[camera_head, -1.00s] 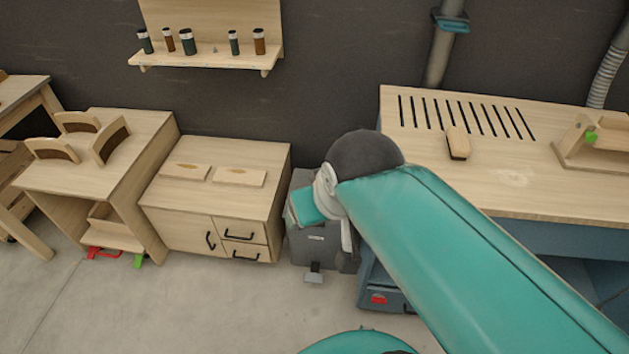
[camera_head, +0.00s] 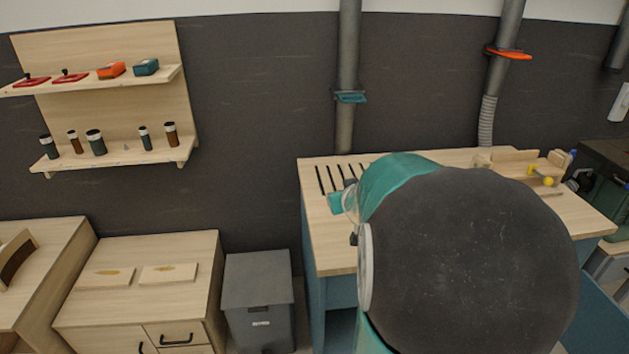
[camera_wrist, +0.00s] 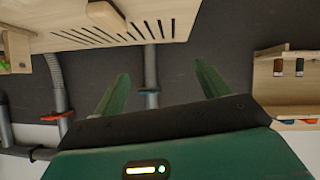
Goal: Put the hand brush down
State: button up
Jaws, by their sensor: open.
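The hand brush (camera_wrist: 107,15) lies on the light wooden top of the slotted workbench (camera_wrist: 45,18), beside the dark slots, in the wrist view, cut off at the top edge. The wrist picture is upside down. My gripper (camera_wrist: 160,78) is open, with two green fingers apart and nothing between them. It is clear of the brush. In the head view my arm covers much of the bench top (camera_head: 335,255), and the brush is hidden there. The fingers do not show clearly in the head view.
A grey bin (camera_head: 260,300) stands left of the bench, beside a wooden cabinet (camera_head: 145,250). A wall shelf (camera_head: 115,160) holds several jars. Pipes (camera_head: 347,80) run down the wall behind the bench. A wooden rack (camera_head: 515,160) stands on the bench's right part.

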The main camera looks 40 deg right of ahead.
jog(key=s+d+f+m+t, duration=0.1)
jog(key=s+d+f, duration=0.25)
jog(key=d, duration=0.35)
jog(key=s+d+f+t, duration=0.1)
jog(key=s+d+f, duration=0.1)
jog(key=d+f, duration=0.35)
jog(key=x, duration=0.4)
jog(key=r+x, duration=0.1)
jog(key=x, duration=0.4)
jog(key=d+x, duration=0.1)
jog(key=x, duration=0.4)
jog(key=shift+w+r, duration=0.1)
jog(key=shift+w, duration=0.05)
jog(key=c, duration=1.2)
